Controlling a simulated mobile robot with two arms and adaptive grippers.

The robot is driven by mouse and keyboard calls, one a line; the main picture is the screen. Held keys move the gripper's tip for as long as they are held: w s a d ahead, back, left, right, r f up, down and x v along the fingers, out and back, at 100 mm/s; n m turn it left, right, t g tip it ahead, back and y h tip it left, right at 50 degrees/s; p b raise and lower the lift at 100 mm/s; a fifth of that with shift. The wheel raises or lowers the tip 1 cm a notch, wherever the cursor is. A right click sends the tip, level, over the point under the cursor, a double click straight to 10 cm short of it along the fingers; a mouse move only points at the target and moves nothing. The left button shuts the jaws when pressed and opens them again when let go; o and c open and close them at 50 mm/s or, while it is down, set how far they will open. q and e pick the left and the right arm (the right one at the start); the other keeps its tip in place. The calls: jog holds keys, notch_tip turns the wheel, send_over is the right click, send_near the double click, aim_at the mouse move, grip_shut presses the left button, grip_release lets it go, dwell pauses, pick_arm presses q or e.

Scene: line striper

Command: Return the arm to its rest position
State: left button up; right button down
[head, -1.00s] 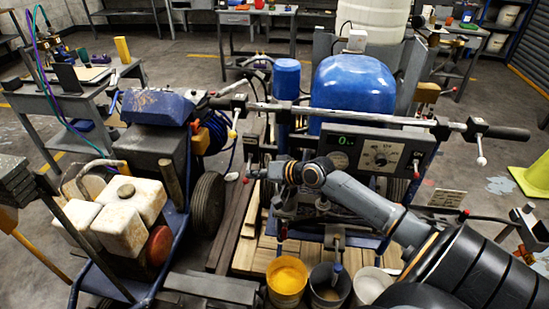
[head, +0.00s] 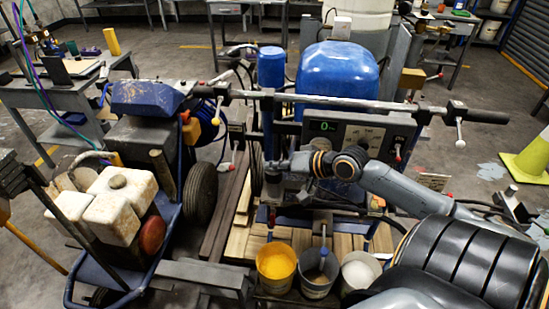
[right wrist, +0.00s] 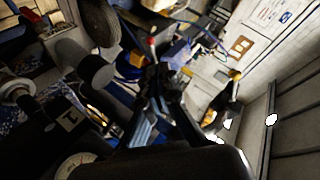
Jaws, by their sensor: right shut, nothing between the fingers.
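My right arm comes in from the lower right of the head view and reaches left across the front of the line striper (head: 345,75). My right gripper (head: 271,190) is small and dark at the end of this arm, in front of the machine and above the wooden pallet. It is shut and empty. In the right wrist view the dark gripper (right wrist: 160,85) shows near the middle, with nothing visible held in it. My left gripper is not in view.
A control panel with a green display (head: 325,126) and a long handlebar (head: 365,104) stand close to my arm. A yellow paint bucket (head: 277,270) and two others stand below. A second cart with a dirty white tank (head: 118,205) is left. Floor shows at the right.

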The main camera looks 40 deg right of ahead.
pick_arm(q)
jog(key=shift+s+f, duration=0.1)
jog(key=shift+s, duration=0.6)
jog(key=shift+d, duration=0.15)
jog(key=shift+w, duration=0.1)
